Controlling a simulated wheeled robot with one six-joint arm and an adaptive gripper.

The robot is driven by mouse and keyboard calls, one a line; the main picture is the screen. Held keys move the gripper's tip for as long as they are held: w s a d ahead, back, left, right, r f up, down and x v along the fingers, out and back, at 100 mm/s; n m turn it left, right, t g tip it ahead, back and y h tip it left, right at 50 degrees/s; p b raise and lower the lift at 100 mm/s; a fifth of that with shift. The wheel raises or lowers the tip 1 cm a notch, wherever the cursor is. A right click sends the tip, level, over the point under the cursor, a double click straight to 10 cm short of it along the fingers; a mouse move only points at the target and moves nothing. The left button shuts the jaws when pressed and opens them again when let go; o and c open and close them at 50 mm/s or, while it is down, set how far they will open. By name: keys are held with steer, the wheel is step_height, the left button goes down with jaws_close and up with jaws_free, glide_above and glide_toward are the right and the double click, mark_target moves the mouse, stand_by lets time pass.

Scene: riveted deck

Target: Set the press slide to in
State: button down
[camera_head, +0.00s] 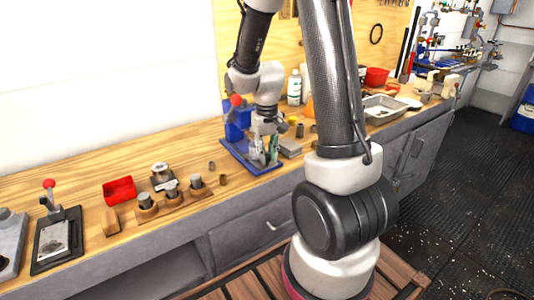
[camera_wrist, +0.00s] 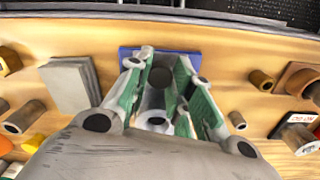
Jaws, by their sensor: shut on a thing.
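The blue press (camera_head: 237,117) stands on the wooden bench, with a red ball (camera_head: 236,100) at its upper left. Its blue base plate (camera_head: 238,157) also shows behind the fingers in the wrist view (camera_wrist: 194,60). My gripper (camera_head: 267,160) points down over the front of this base. In the wrist view my gripper (camera_wrist: 160,88) has its green-padded fingers on both sides of a grey metal piece (camera_wrist: 155,103), which looks like the press slide, and is shut on it. My wrist and fingers hide much of the press, so I cannot tell how far in the slide sits.
Grey plates (camera_head: 289,148) lie right of the press, with small cylinders nearby. A red bin (camera_head: 119,190), several metal cylinders and a red-knobbed lever device (camera_head: 57,235) stand to the left. A metal tray (camera_head: 385,108) is farther right.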

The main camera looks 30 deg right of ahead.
steer(key=w, duration=0.4)
steer(key=c, duration=1.2)
jaws_free()
steer(key=shift+r, duration=0.1)
step_height(320, 180, up, 12)
